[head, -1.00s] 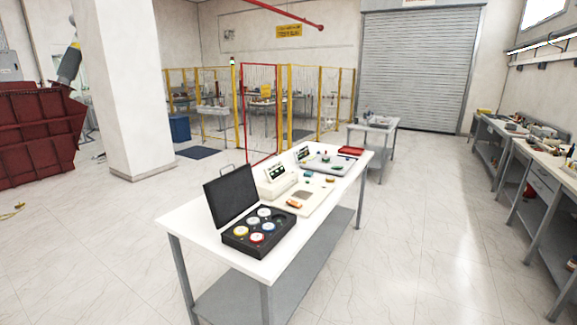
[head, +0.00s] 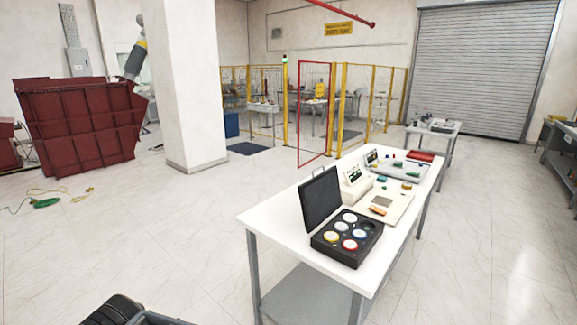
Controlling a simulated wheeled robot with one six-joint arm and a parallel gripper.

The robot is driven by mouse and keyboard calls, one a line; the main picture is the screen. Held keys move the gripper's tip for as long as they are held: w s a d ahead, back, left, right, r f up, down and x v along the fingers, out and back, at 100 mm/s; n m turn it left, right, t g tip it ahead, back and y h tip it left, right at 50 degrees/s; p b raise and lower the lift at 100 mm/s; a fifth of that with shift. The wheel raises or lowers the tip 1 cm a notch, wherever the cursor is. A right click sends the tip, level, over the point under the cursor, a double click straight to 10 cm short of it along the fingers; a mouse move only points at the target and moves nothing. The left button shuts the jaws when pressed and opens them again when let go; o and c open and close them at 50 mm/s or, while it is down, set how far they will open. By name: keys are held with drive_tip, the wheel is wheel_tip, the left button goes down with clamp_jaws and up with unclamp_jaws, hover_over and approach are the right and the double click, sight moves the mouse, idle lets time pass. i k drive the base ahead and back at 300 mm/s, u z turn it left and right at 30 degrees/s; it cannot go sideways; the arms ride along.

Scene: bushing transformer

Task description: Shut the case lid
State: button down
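The black case (head: 347,241) stands on the near end of the white table (head: 283,214). Its lid (head: 320,199) stands open and upright along the case's left side, with a handle at its top edge. Several round pieces with white, yellow, red and blue colouring sit in the case's holes. One hole at the far right corner looks empty. My gripper is not in view.
White instruments (head: 356,187) and a grey tray (head: 401,170) stand farther along the table. A red tray (head: 421,156) is at its far end. A white pillar (head: 188,90) and a dark red container (head: 80,125) are to the left.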

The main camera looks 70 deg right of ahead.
sight(320, 196)
drive_tip(key=i, duration=2)
drive_tip(key=z, duration=3.05)
drive_tip(key=i, duration=1.65)
